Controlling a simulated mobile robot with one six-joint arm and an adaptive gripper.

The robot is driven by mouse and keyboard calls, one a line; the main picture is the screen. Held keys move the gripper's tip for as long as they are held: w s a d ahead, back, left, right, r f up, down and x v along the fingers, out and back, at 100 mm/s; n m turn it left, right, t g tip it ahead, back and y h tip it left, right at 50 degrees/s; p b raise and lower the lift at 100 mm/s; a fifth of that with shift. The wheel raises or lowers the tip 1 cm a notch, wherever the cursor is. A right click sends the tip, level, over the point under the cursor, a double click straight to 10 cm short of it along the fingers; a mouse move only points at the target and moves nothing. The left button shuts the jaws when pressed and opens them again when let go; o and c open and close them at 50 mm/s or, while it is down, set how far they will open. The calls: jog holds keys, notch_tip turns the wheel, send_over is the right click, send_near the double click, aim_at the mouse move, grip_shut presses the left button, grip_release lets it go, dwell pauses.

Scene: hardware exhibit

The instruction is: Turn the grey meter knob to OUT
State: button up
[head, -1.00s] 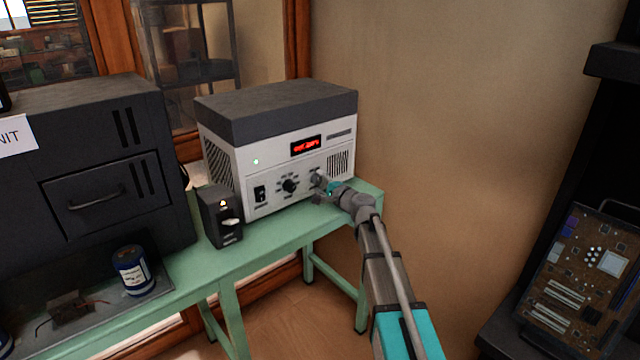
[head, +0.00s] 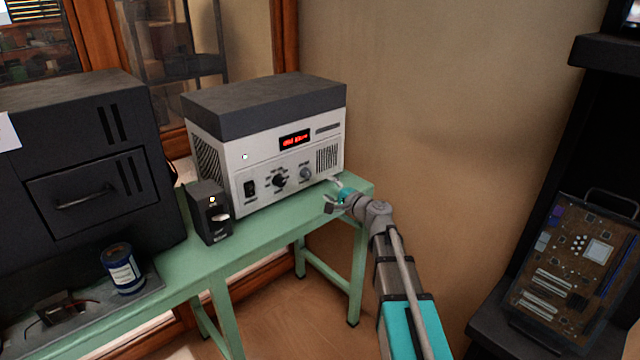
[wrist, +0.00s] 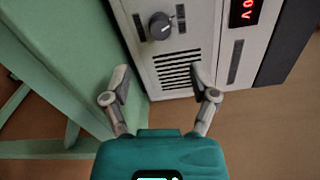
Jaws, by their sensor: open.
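The white instrument box with a dark grey top (head: 265,105) stands on the green bench. The grey knob (head: 305,173) is on its front, right of a black knob (head: 278,181). The grey knob also shows in the wrist view (wrist: 160,27), with dark label marks on either side that I cannot read. My gripper (head: 334,196) is open and empty, off the front panel's lower right corner, apart from the knob. In the wrist view its spread fingers (wrist: 159,75) stand below the knob, around the vent slots in the picture.
The red display (head: 295,139) is lit above the knobs. A small black box (head: 210,213) stands before the instrument's left side. A dark cabinet (head: 85,160) and a blue can (head: 122,270) are farther left. A wall is behind; a circuit board (head: 575,262) sits right.

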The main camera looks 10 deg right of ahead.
jog(key=shift+v, duration=1.4)
jog(key=s+a+f+n+g+h, duration=0.2)
jog(key=s+a+f+n+g, duration=0.4)
jog(key=s+f+n+g, duration=0.5)
jog(key=s+d+f+n+g+h, duration=0.1)
jog(key=s+d+f+g+h, duration=0.2)
jog(key=s, duration=0.4)
jog(key=s+d+f+n+g+h, duration=0.1)
jog(key=s+d+f+h, duration=0.35)
jog(key=s, duration=0.35)
notch_tip(320, 180, up, 22)
jog(key=p, duration=2.2)
jog(key=shift+a+r, duration=0.15)
jog(key=shift+a, duration=0.05)
jog(key=shift+s+h, duration=0.1)
jog(key=shift+h, duration=0.15)
